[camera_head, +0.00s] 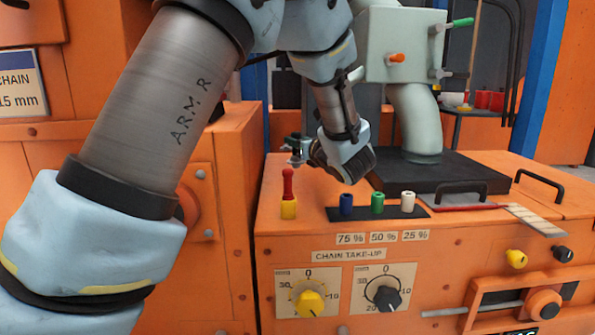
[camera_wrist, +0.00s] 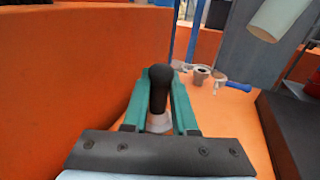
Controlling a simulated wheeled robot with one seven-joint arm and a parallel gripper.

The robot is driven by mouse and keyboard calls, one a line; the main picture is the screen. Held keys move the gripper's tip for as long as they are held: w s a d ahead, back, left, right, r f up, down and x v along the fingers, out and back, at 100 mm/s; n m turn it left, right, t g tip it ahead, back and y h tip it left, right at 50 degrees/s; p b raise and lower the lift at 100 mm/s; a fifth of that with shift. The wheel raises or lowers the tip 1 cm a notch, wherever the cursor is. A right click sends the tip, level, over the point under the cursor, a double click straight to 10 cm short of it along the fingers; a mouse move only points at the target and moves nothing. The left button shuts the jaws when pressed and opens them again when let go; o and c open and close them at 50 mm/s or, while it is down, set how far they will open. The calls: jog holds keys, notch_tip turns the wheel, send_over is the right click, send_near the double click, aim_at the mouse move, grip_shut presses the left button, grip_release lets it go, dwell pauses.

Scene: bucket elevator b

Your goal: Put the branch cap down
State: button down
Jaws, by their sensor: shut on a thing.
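My gripper (camera_wrist: 160,76) shows in the wrist view with its two teal fingers shut on a dark, round-topped piece with a pale lower part, which I take to be the branch cap (camera_wrist: 158,92). The piece stands between the fingers. Whether its lower end touches anything is hidden by the gripper body. Beyond the fingers, a short grey open-topped stub (camera_wrist: 201,74) and a fitting with a blue handle (camera_wrist: 238,86) stand on the orange surface. In the head view my arm reaches over the orange cabinet, and the fingers and held piece cannot be made out clearly.
An orange wall (camera_wrist: 80,75) rises close on the left in the wrist view. On the cabinet top (camera_head: 275,225) stand a red-and-yellow post (camera_head: 288,195) and a row of blue, green and white plugs (camera_head: 377,203). A dark plate (camera_head: 440,172) carries a pale pipe (camera_head: 415,120).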

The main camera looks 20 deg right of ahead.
aim_at(298, 166)
notch_tip(298, 166, down, 6)
jog(key=shift+r+b, duration=0.1)
jog(key=shift+b, duration=0.6)
jog(key=shift+f+b, duration=0.65)
jog(key=shift+b, duration=0.4)
jog(key=shift+s+a+f, duration=0.1)
jog(key=shift+f, duration=0.05)
jog(key=c, duration=0.7)
grip_release()
jog(key=shift+f, duration=0.15)
jog(key=shift+r+p, duration=0.65)
jog(key=shift+p, duration=0.25)
jog(key=s, duration=0.4)
jog(key=s+d+p, duration=0.1)
jog(key=s, duration=0.3)
jog(key=s+r+p, duration=0.1)
jog(key=s, duration=0.2)
jog(key=shift+s+d, duration=0.15)
jog(key=shift+s, duration=0.25)
